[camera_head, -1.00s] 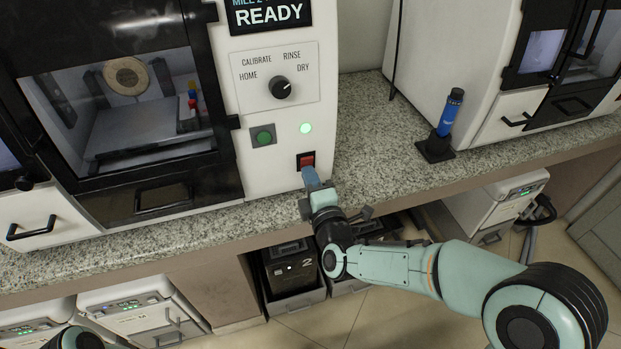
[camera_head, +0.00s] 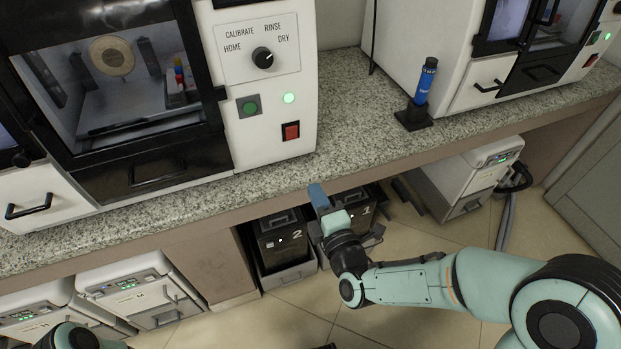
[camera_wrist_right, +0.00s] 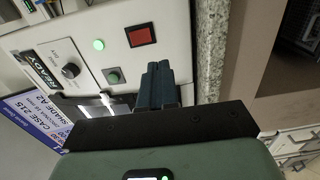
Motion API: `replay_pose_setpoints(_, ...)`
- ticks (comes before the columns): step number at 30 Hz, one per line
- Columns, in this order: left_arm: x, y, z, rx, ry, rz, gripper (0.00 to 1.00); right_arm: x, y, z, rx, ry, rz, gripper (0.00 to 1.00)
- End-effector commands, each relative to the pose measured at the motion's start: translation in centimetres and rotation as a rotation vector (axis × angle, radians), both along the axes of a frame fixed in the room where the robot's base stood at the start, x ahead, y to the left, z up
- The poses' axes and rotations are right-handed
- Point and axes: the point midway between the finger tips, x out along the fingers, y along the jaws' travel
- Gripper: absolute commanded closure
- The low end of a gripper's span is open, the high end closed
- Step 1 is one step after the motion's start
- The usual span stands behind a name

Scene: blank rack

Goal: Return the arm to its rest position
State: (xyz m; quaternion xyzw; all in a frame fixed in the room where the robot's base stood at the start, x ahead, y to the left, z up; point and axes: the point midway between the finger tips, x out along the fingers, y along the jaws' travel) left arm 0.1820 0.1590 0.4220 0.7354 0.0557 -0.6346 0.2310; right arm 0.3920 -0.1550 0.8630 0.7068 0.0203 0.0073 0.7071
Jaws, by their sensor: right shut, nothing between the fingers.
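My right gripper (camera_head: 318,194) is shut and empty in the head view, in front of the counter's front edge and below the red switch (camera_head: 290,131) of the mill. In the right wrist view the closed blue fingers (camera_wrist_right: 160,84) point toward the mill's white front panel, with the red switch (camera_wrist_right: 141,35) beyond them and apart from them. My right arm (camera_head: 405,284) reaches in from the lower right, bent at the elbow. Of my left arm only a rounded teal part (camera_head: 75,338) shows at the bottom left; its gripper is out of frame.
The granite counter (camera_head: 352,128) runs across the view. A blue bottle (camera_head: 426,82) stands in a black holder on it. Below are black bins (camera_head: 283,243) and white units (camera_head: 140,290). Tiled floor (camera_head: 400,325) lies open around my right arm.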

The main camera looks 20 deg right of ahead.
Motion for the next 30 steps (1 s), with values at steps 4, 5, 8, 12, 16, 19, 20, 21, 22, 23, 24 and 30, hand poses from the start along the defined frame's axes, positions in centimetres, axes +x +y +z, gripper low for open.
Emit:
replay_pose_setpoints(4, -0.1, 0.0, 0.0, -0.001, 0.002, -0.001, 0.57, -0.5, 0.0, -0.1, 0.000, 0.001, 0.000, 1.00)
replay_pose_setpoints(5, -0.1, 0.0, 0.0, -0.001, 0.002, -0.001, 0.57, -0.5, 0.0, -0.1, 0.000, 0.001, 0.001, 1.00)
replay_pose_setpoints(8, -0.1, 0.0, 0.0, -0.001, 0.002, -0.001, 0.57, -0.5, 0.0, -0.1, 0.000, 0.001, 0.000, 1.00)
replay_pose_setpoints(12, -0.1, 0.0, 0.0, -0.001, 0.002, -0.001, 0.57, -0.5, 0.0, -0.1, 0.000, 0.000, 0.000, 1.00)
replay_pose_setpoints(16, -0.1, 0.0, 0.0, -0.001, 0.002, -0.001, 0.57, -0.5, 0.0, -0.1, 0.000, 0.000, 0.000, 1.00)
replay_pose_setpoints(19, 0.0, 0.0, 0.0, 0.000, 0.001, 0.000, 0.57, -0.4, 0.0, -0.2, 0.003, 0.004, 0.001, 1.00)
replay_pose_setpoints(20, 0.0, 0.0, 0.0, 0.000, 0.001, 0.000, 0.57, -0.4, 0.0, -0.5, 0.010, 0.010, 0.001, 1.00)
replay_pose_setpoints(21, 0.0, 0.0, 0.0, 0.000, 0.001, 0.000, 0.57, -0.3, 0.0, -1.1, 0.028, 0.028, 0.000, 1.00)
replay_pose_setpoints(22, 0.0, 0.0, 0.0, 0.000, 0.001, 0.000, 0.57, -0.2, 0.0, -1.9, 0.049, 0.049, 0.001, 1.00)
replay_pose_setpoints(23, 0.0, 0.0, 0.0, 0.000, 0.001, 0.000, 0.57, -0.1, 0.0, -2.9, 0.079, 0.077, 0.001, 1.00)
replay_pose_setpoints(24, 0.0, 0.0, 0.0, 0.000, 0.001, 0.000, 0.57, 0.0, 0.0, -4.7, 0.134, 0.127, -0.002, 1.00)
replay_pose_setpoints(30, 0.0, 0.0, 0.0, 0.000, 0.001, 0.000, 0.57, -1.7, -0.8, -18.8, 0.600, 0.510, -0.138, 1.00)
